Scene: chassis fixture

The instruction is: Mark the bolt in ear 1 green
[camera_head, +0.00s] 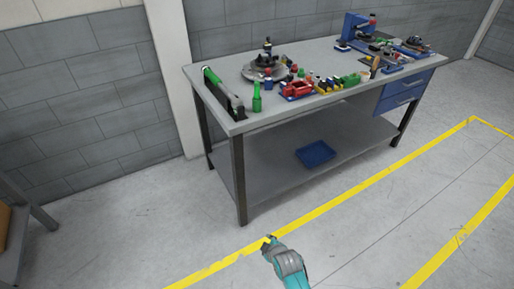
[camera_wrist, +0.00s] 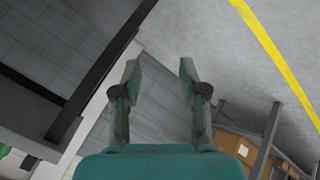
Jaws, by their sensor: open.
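A grey chassis fixture with a dark upright part (camera_head: 266,68) stands on the left half of the workbench (camera_head: 218,118). Its ears and bolts are too small to tell apart. A green marker-like bottle (camera_head: 257,97) stands upright near the bench's front left edge. My gripper (camera_head: 268,240) is low in front of the bench, over the floor, far from the fixture. In the wrist view my gripper (camera_wrist: 160,80) has its two fingers apart with nothing between them.
A green-handled tool (camera_head: 222,92) lies at the bench's left end. Red, yellow and green items (camera_head: 325,86) crowd the front edge. A blue vise-like device (camera_head: 354,30) stands at the back right. A blue tray (camera_head: 315,153) lies on the lower shelf. The floor in front is clear.

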